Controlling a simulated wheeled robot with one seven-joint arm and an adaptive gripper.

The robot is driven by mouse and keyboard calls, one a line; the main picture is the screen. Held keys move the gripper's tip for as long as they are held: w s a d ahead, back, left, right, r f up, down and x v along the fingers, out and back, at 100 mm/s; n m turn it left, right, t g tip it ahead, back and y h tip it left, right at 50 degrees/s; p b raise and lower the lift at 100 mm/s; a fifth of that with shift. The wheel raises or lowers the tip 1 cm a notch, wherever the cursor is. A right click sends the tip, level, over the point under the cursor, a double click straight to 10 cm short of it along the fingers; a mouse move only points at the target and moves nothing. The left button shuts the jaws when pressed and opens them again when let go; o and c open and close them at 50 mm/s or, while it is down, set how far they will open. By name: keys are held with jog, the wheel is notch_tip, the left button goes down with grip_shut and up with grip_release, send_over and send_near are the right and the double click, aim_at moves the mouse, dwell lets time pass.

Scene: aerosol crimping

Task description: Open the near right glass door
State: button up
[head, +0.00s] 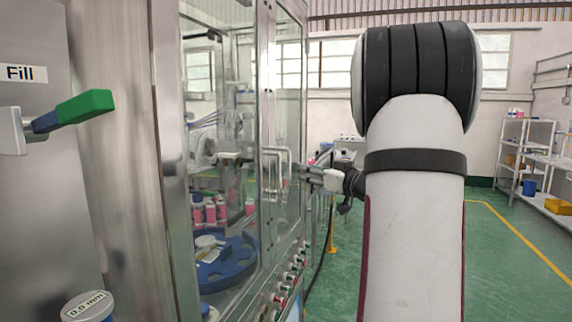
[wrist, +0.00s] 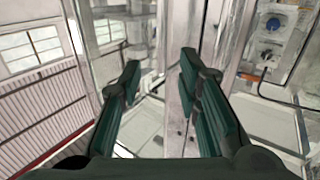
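The machine cabinet has framed glass panels along its side. The right glass door (head: 290,90) lies beyond a metal post and looks closed in the head view. A pale bar handle (head: 283,152) shows by the post, and another bar handle (head: 236,155) shows on the glass to its left. My gripper (head: 305,172) is just right of the right glass, at about handle height. In the wrist view my gripper's two dark green fingers (wrist: 160,76) are spread apart. A pale vertical frame edge shows behind the gap. Nothing is clearly held, and contact with a handle cannot be told.
Behind the glass are a blue round carrier (head: 232,262) and several pink cans (head: 210,212). Buttons (head: 283,285) line the cabinet's lower edge. A green-tipped lever (head: 85,108) sticks out at left. Shelves (head: 528,150) stand far right; the green floor between is open.

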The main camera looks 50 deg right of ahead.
aim_at(290, 165)
jog(key=w, duration=0.3)
jog(key=w+d+p, duration=0.1)
jog(key=w, duration=0.2)
jog(key=w+p, duration=0.1)
jog(key=w, duration=0.3)
jog(key=shift+d, duration=0.4)
grip_shut()
